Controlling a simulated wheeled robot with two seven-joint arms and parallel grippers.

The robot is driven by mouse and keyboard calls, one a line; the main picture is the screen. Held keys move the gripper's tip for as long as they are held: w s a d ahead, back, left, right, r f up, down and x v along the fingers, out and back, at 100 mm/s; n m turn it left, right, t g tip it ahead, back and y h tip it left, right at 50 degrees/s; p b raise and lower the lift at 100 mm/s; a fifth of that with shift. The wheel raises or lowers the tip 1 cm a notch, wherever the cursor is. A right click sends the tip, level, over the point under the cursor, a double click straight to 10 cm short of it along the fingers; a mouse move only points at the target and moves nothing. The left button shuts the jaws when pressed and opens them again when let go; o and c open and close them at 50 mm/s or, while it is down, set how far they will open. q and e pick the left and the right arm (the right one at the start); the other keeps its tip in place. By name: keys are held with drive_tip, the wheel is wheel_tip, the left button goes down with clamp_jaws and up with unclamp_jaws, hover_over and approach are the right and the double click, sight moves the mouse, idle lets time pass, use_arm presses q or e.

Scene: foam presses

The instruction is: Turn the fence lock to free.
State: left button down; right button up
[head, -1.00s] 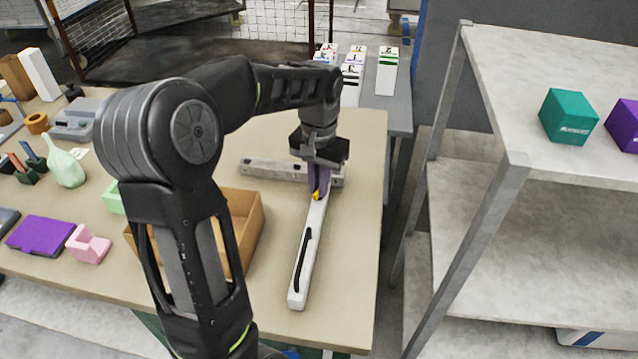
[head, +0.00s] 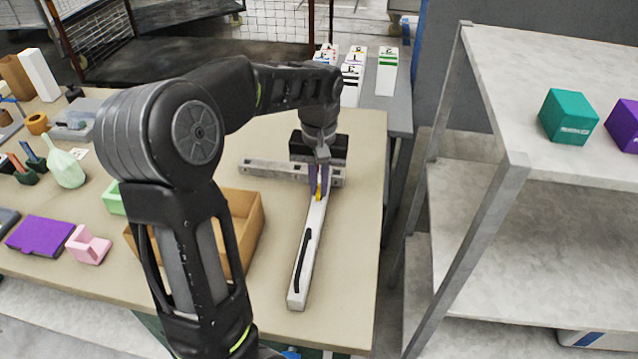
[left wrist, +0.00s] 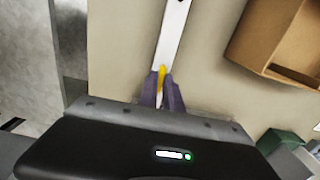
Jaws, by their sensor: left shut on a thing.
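The fence is a long white bar (head: 311,234) with a black slot, lying on the table to the right of the cardboard box. It meets a grey rail (head: 262,167) at its far end. The fence lock is a small yellow lever (head: 319,194) at the bar's far end. My left gripper (head: 319,190) points down over it, its purple fingers shut on the yellow lever. In the left wrist view the yellow lever (left wrist: 162,73) stands between the fingertips, and the white bar (left wrist: 173,30) runs away from them. The fingers partly hide the lock. My right gripper is not seen.
An open cardboard box (head: 254,225) stands left of the bar. A purple block (head: 40,235), a pink holder (head: 88,245) and a green bottle (head: 66,168) are on the left of the table. A grey shelf (head: 560,90) with teal and purple boxes stands at the right.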

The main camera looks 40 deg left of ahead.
sight(319, 189)
use_arm(q)
drive_tip(key=c, duration=1.5)
unclamp_jaws()
drive_tip(key=shift+r, duration=0.1)
drive_tip(key=shift+r, duration=3.8)
